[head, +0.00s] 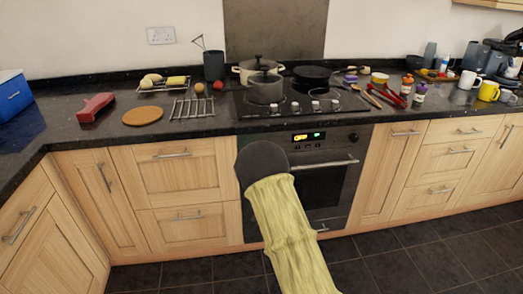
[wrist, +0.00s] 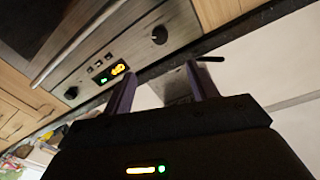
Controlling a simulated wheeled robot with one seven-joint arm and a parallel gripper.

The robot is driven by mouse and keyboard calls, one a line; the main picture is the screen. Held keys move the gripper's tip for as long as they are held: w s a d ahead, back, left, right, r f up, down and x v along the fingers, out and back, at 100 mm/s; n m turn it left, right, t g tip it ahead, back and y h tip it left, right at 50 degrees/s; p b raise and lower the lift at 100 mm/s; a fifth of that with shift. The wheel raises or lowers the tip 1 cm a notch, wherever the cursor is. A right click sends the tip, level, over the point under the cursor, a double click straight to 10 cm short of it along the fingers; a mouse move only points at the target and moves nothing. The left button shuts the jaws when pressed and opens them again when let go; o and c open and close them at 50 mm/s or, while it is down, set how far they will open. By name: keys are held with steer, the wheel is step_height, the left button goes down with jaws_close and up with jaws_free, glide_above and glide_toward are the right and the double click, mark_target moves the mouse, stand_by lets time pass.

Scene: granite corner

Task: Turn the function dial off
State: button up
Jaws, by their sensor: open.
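The oven (head: 335,190) has a front panel with a lit amber and green display (head: 309,137). A dark dial (head: 353,137) sits right of the display in the head view; my arm covers the panel's left end there. The wrist view shows the panel tilted, with one dial (wrist: 159,34) near the top and another dial (wrist: 71,93) at the lower left, the display (wrist: 118,69) between them. I cannot tell which is the function dial, nor read its setting. My gripper (wrist: 161,84) is open and empty, apart from both dials; the head view hides its fingers.
The oven handle (head: 325,164) runs across the door below the panel. Pots and a dark pan (head: 312,74) stand on the hob above. The dark worktop (head: 60,128) carries several other items. The tiled floor before the oven is clear around my arm.

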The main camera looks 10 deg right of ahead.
steer(key=w, duration=1.1)
steer(key=w+d, duration=0.1)
steer(key=w, duration=0.5)
steer(key=shift+w, duration=0.15)
steer(key=c, duration=1)
